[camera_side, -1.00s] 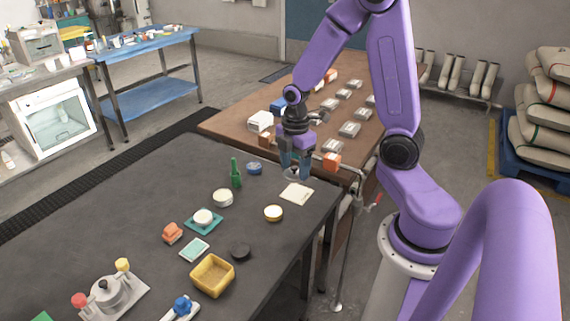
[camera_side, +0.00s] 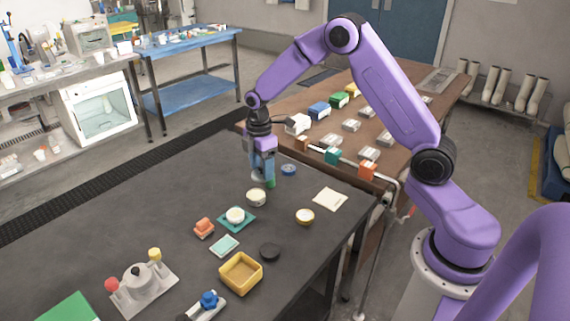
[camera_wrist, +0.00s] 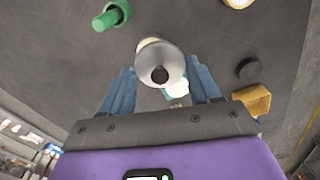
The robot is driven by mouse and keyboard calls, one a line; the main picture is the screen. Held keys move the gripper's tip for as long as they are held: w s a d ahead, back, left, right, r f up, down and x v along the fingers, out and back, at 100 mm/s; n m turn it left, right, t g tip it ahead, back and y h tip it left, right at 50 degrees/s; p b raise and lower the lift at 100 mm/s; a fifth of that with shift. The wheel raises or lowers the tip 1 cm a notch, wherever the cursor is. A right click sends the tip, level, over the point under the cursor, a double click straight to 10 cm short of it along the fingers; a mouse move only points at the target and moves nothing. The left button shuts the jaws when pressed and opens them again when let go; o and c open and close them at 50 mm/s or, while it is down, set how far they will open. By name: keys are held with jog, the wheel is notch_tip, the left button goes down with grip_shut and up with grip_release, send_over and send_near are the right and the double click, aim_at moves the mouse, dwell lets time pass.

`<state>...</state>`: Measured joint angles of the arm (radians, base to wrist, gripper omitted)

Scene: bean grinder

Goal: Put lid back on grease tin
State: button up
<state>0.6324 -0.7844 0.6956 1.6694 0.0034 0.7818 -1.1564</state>
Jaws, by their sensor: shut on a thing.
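The lid, a round silver disc with a black knob (camera_wrist: 161,75), is held between the two blue fingers of my gripper (camera_wrist: 161,78) in the wrist view. In the side view my gripper (camera_side: 262,182) is low over the dark table, and the lid there is hidden or too small to tell. A cream round tin (camera_side: 256,198) stands just in front of my gripper; in the wrist view a pale rim (camera_wrist: 146,42) shows partly behind the lid. A gap between lid and tin cannot be judged. A pale-topped tin with a yellow side (camera_side: 305,216) stands to the right.
A cream sheet (camera_side: 330,199) is at right.

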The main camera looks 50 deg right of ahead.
aim_at(256, 195)
jog(key=shift+w+a+f, duration=0.2)
jog(key=shift+w+a, duration=0.1)
jog(key=shift+w, duration=0.15)
jog(key=shift+w+a+f, duration=0.2)
jog(key=shift+w+a, duration=0.05)
jog(key=shift+w, duration=0.2)
jog(key=shift+f, duration=3.15)
jog(key=shift+f, duration=0.15)
jog(key=o, duration=1.3)
jog(key=shift+c, duration=0.2)
jog(key=shift+r, duration=3.5)
grip_shut()
